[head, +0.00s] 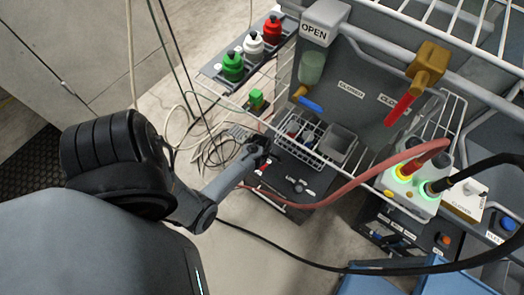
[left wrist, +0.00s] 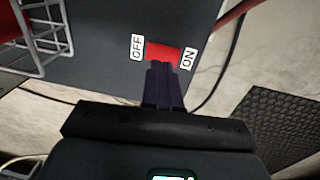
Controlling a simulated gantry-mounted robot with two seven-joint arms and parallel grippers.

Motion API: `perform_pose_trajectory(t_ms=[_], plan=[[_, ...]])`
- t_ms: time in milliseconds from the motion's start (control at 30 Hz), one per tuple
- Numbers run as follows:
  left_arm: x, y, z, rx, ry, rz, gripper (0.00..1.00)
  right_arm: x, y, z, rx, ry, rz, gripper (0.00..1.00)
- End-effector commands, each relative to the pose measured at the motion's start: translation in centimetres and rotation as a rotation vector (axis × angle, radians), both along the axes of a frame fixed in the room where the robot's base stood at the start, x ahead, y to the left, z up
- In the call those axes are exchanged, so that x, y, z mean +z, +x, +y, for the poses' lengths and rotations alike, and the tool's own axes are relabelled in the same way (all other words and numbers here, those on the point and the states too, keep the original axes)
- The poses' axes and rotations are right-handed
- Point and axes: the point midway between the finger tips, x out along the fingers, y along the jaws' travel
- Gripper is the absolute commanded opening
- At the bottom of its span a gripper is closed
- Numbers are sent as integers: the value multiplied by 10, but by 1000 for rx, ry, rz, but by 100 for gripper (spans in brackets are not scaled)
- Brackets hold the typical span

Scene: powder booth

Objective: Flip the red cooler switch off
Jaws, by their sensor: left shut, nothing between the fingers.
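The red cooler switch (left wrist: 163,50) sits on a dark grey panel (left wrist: 95,72) between a white OFF label (left wrist: 138,47) and a white ON label (left wrist: 188,57). My left gripper (left wrist: 164,66) is shut and empty, its fingertips right at the switch's lower edge in the left wrist view. I cannot tell whether they touch it. In the head view my left gripper (head: 258,150) reaches down to the dark box (head: 290,190), where a small patch of red shows and the switch is mostly hidden. My right gripper is not in view.
A wire basket (head: 300,140) stands just behind the box. A red hose (head: 320,196) arcs across it to the right. Loose cables (head: 215,150) lie to the left. A red-handled valve (head: 398,108) hangs at upper right.

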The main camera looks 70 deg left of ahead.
Motion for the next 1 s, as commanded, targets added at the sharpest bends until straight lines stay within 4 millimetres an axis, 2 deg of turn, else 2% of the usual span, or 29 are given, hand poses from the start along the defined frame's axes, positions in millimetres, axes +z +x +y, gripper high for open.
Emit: perform_pose_trajectory(t_ms=[33,100,300,500,700,1000], plan=[[15,1,0,0,-1,-1,0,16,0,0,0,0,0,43],[24,2,0,-1,1,-1,0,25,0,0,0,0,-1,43],[65,7,3,-2,1,-2,0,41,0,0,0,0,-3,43],[94,10,5,-2,1,-1,0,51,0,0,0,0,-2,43],[109,11,6,-2,0,0,0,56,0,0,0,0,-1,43],[111,11,7,-2,0,1,0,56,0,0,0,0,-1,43]])
